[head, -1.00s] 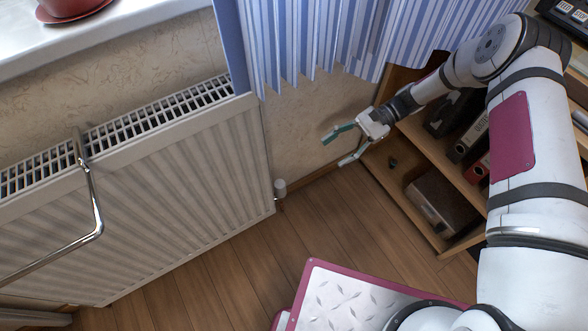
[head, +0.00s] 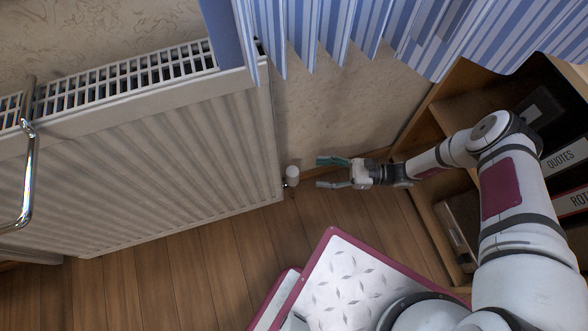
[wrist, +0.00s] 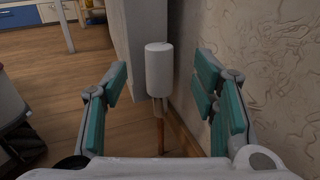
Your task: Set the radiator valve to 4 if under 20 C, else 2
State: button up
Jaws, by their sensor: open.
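The radiator valve is a small white cylindrical knob (head: 292,174) at the lower right corner of the white radiator (head: 160,160), close to the wall. It also shows upright in the wrist view (wrist: 159,70), centred between the fingers and ahead of them. My gripper (head: 326,173) is open and empty, to the right of the knob and pointing at it, with a gap between. Its teal finger pads show on both sides in the wrist view (wrist: 165,95). No numbers on the knob can be read. No thermometer or temperature reading shows.
The papered wall (wrist: 245,45) runs close along the right of my gripper in the wrist view. A wooden shelf (head: 440,110) with binders stands right of the arm. A striped curtain (head: 350,30) hangs above. A chrome rail (head: 28,180) is at the radiator's left. Wooden floor lies below.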

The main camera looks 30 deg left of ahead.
aim_at(293, 171)
jog(key=b+x, duration=0.2)
jog(key=x, duration=0.7)
jog(key=shift+s+a, duration=0.15)
jog(key=c, duration=1.2)
